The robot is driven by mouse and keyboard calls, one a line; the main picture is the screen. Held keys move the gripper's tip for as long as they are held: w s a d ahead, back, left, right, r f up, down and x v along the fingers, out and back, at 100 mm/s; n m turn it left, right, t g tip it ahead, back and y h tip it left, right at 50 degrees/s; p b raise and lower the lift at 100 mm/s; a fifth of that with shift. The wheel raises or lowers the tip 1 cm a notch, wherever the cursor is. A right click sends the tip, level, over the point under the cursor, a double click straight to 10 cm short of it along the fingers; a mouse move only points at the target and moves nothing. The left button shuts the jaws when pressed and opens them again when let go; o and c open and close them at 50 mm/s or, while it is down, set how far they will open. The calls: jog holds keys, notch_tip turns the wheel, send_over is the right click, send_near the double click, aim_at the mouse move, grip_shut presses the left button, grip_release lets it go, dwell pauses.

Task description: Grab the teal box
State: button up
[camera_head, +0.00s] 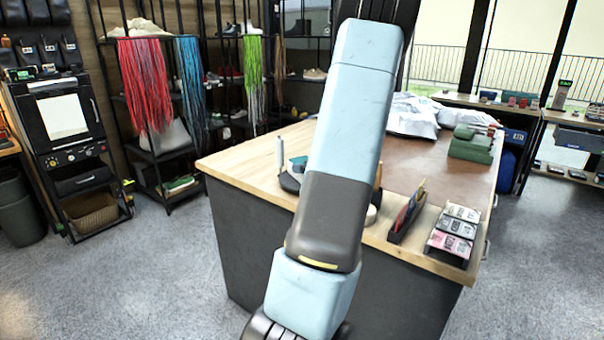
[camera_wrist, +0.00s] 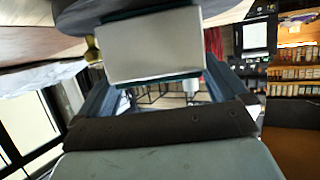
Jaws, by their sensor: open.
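In the wrist view, a box with a pale grey face and teal edges (camera_wrist: 152,48) is close in front of my gripper (camera_wrist: 157,82). The gripper's blue-grey fingers are spread, one toward each side of the box; I cannot tell whether they touch it. In the head view, a small teal thing (camera_head: 298,162), apparently the same box, shows on the table just left of my arm, partly hidden behind it. My gripper is hidden behind the arm in that view.
The wood-topped table (camera_head: 245,168) also bears a dark round stand (camera_head: 289,182), a dark organizer (camera_head: 406,222), a rack of small packs (camera_head: 455,229), green boxes (camera_head: 471,145) and white bags (camera_head: 412,115). Shelves with hanging coloured laces stand behind.

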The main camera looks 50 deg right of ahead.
jog(key=x, duration=0.4)
jog(key=shift+c, duration=0.5)
jog(key=c, duration=0.9)
